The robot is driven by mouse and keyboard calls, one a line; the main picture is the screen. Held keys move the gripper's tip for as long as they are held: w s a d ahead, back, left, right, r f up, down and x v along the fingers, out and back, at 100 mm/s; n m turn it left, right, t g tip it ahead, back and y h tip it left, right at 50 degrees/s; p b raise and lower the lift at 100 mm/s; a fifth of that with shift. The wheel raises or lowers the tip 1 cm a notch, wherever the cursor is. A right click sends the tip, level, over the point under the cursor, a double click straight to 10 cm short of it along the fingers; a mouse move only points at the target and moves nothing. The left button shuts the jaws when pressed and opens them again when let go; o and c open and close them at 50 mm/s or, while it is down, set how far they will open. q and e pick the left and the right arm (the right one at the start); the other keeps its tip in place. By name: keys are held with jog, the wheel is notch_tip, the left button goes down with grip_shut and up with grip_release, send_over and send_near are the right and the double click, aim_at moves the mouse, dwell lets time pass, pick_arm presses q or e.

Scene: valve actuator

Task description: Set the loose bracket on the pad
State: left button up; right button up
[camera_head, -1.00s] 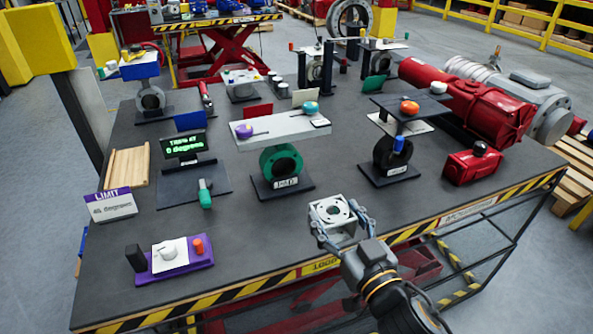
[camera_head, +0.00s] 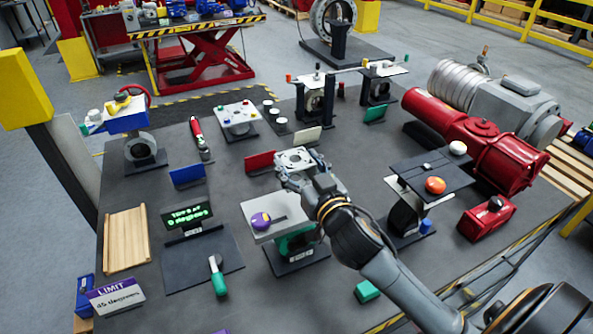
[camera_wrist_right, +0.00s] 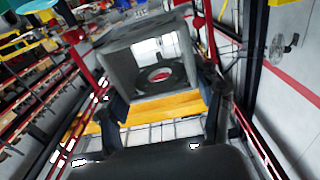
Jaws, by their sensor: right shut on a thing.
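The loose bracket is a grey, square metal frame with a round hole (camera_head: 296,160). My right gripper (camera_head: 303,179) is shut on it and holds it in the air over the middle of the table. In the right wrist view the boxy bracket (camera_wrist_right: 152,66) sits between the fingers. In the head view it overlaps the area behind a light plate (camera_head: 258,211) with a purple knob, on a green valve (camera_head: 293,247); the arm hides the plate's right part. I cannot tell which surface is the pad. My left gripper is out of view.
A dark plate with an orange knob (camera_head: 435,185) stands right of my arm. A green block (camera_head: 367,291) lies near the front edge. A red card (camera_head: 260,162), blue card (camera_head: 187,176) and display (camera_head: 188,217) stand to the left. Red machinery (camera_head: 480,140) lies at the right.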

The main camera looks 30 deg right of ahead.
aim_at(299, 182)
jog(key=shift+s+r, duration=0.3)
jog(key=shift+s, duration=0.05)
jog(key=shift+w, duration=0.15)
jog(key=shift+f+b, duration=0.35)
jog(key=shift+f, duration=0.25)
notch_tip(299, 182, down, 5)
jog(key=b, duration=0.3)
jog(key=shift+r+b, duration=0.15)
jog(key=shift+b, duration=0.25)
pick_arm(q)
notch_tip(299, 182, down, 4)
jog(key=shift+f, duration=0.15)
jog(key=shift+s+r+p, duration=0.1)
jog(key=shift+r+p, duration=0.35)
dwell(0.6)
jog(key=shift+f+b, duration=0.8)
pick_arm(e)
jog(key=shift+f, duration=1.1)
jog(key=o, duration=1.7)
jog(key=shift+c, duration=0.2)
